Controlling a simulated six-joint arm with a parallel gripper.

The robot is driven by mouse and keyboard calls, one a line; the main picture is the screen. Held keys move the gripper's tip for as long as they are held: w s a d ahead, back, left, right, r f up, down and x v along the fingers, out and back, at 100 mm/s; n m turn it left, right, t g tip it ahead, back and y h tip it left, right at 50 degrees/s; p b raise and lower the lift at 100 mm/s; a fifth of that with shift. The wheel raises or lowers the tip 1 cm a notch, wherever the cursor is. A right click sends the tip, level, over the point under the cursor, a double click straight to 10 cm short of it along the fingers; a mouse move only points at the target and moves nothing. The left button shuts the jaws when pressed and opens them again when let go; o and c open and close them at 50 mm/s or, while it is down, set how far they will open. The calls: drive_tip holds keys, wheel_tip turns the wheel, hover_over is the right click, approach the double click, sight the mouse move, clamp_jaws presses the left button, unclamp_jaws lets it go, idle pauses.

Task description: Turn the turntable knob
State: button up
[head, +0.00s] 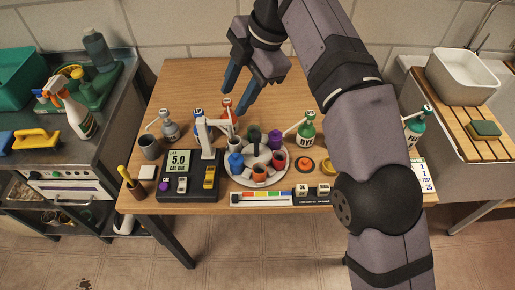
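The turntable (281,179) is a round white tray near the middle of the wooden table. Several small cups stand around it, among them blue, orange, dark green and purple ones. My gripper (240,97) has two blue fingers, spread apart and empty. It hangs above the table, behind the turntable, touching nothing.
A dark device with a "5.0" display (179,160) and a white stand (205,137) are left of the turntable. A green bottle (306,130) stands right behind it. A colour strip (262,198) lies in front. The table's back left is clear. My arm hides part of the right side.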

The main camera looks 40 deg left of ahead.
drive_tip(key=s+d+f+m+t+b, duration=0.1)
drive_tip(key=s+d+m+b, duration=0.1)
drive_tip(key=d+b, duration=0.1)
drive_tip(key=m+t, duration=0.3)
drive_tip(key=m, duration=1.5)
approach(257, 135)
drive_tip(key=shift+w+a+f+p, duration=0.15)
drive_tip(key=shift+f+p, duration=0.2)
drive_tip(key=shift+f, duration=0.35)
drive_tip(key=shift+f, duration=0.1)
drive_tip(key=shift+p+x, duration=0.35)
drive_tip(key=shift+x, duration=3.25)
drive_tip(key=shift+a, duration=0.1)
clamp_jaws()
